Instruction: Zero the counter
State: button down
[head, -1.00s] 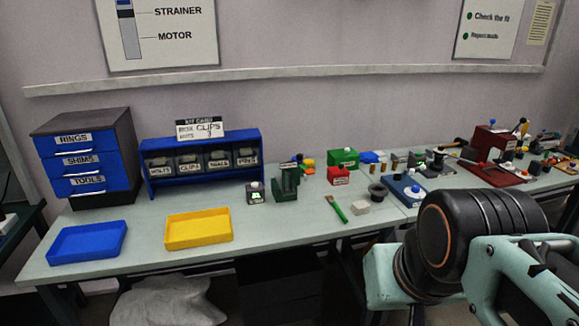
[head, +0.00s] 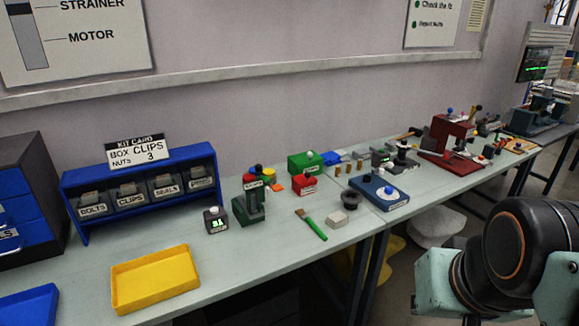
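The counter (head: 216,222) appears to be a small dark grey box with a lit green display on its front and a pale round knob on top. It stands upright on the workbench, right of the yellow tray and just left of a dark green device (head: 249,206). The digits on its display are too small to read surely. Only black and teal links of my arm show at the lower right, well apart from the counter. My gripper is not in view.
The yellow tray (head: 153,305) and a brush with a green handle (head: 312,226) lie near the bench (head: 262,266) edge. A blue bin rack (head: 141,153) stands behind. A blue device (head: 379,192) and red machine (head: 449,131) stand farther right. Bench in front of the counter is clear.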

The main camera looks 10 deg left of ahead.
aim_at(214, 210)
jog(key=i+j+z, duration=0.15)
jog(key=j, duration=0.2)
jog(key=i+j+z, duration=0.15)
jog(key=j, duration=0.25)
jog(key=i+j, duration=0.1)
jog(key=j, duration=0.25)
jog(key=i+j, duration=0.15)
jog(key=j, duration=0.2)
jog(key=i+j, duration=0.1)
jog(key=j, duration=0.25)
jog(key=i+j+z, duration=0.1)
jog(key=j, duration=0.25)
